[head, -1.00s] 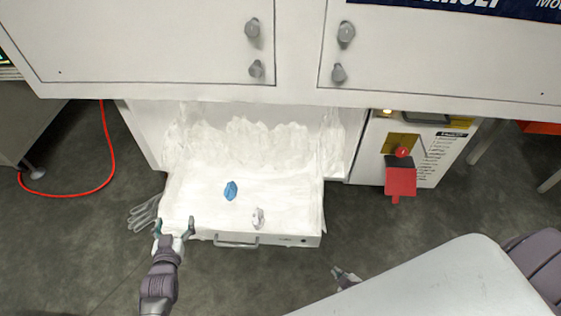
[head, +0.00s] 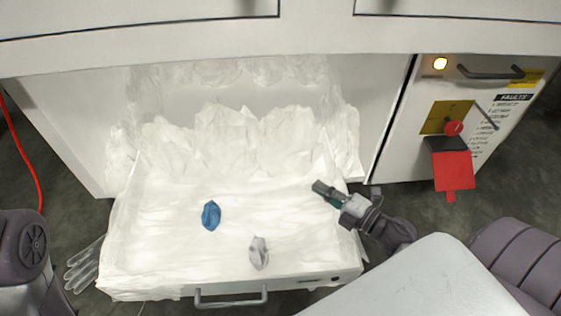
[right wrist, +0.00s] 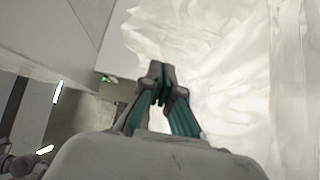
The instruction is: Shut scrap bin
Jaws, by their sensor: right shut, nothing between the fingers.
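The scrap bin (head: 300,285) is a white pull-out drawer lined with crumpled white film, and it stands open below the cabinet. Its grey bar handle (head: 231,298) is on the front face. A blue crumpled piece (head: 211,215) and a grey-white piece (head: 258,252) lie on the film inside. My right gripper (head: 320,190) is shut and empty over the right side of the bin, pointing left. In the right wrist view its closed fingertips (right wrist: 157,72) are in front of the white film (right wrist: 215,55). Of my left arm only a link shows at the left edge; its gripper is out of view.
A clear glove (head: 84,265) hangs at the bin's left side. A red cable (head: 25,160) runs along the floor at left.

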